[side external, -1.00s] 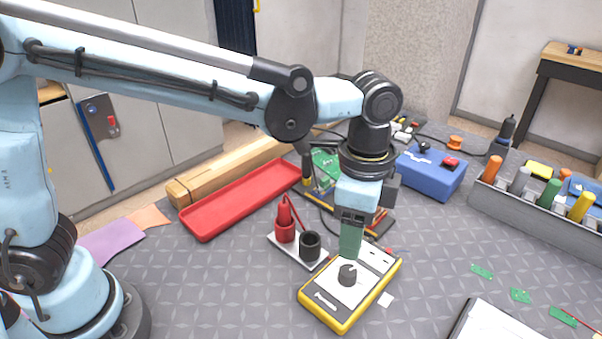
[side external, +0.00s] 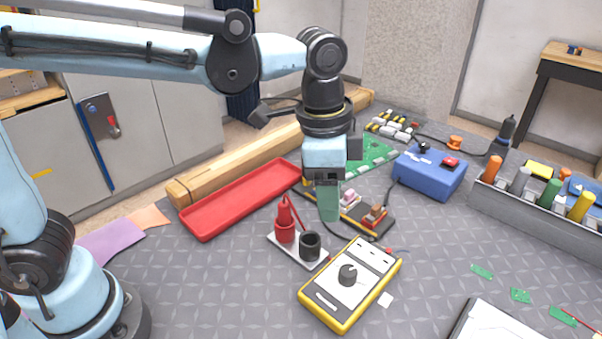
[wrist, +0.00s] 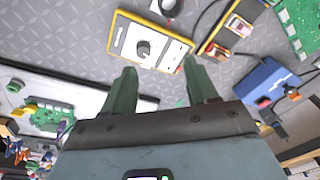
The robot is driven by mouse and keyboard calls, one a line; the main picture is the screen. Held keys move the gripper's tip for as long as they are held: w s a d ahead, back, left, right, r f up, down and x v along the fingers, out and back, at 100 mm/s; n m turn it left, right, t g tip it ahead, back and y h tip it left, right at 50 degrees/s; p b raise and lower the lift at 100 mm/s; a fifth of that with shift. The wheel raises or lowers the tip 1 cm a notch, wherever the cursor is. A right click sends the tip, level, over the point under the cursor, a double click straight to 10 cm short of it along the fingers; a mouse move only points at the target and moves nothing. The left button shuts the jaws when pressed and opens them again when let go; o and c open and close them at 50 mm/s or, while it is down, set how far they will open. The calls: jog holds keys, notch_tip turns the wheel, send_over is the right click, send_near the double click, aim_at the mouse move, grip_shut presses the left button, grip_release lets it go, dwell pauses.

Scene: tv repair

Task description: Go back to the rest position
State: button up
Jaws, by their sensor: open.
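My gripper (side external: 328,203) hangs fingers-down above the table in the side view, left of and behind the yellow multimeter (side external: 350,285). In the wrist view its two green fingers (wrist: 160,88) are spread apart with nothing between them. The multimeter, with a black dial and white face, lies flat on the grey mat; it also shows at the top of the wrist view (wrist: 150,42). My gripper is clear of it.
A white tray with a red probe holder (side external: 285,225) and a black cup (side external: 310,246) stands close below my gripper. A red tray (side external: 240,200), green circuit board (side external: 375,150), blue box (side external: 430,175) and grey tool rack (side external: 530,215) surround it. The front mat is mostly clear.

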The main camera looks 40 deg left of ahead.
jog(key=s+a+f+n+t, duration=0.1)
jog(key=s+a+n+t, duration=0.1)
jog(key=a+n, duration=0.3)
jog(key=s+a+f+n+t, duration=0.2)
jog(key=s+a+n+t, duration=0.1)
jog(key=a, duration=0.9)
jog(key=n+t, duration=0.1)
jog(key=n, duration=0.1)
jog(key=shift+s+a+n+y, duration=0.2)
jog(key=shift+n+y, duration=0.1)
jog(key=shift+n, duration=0.1)
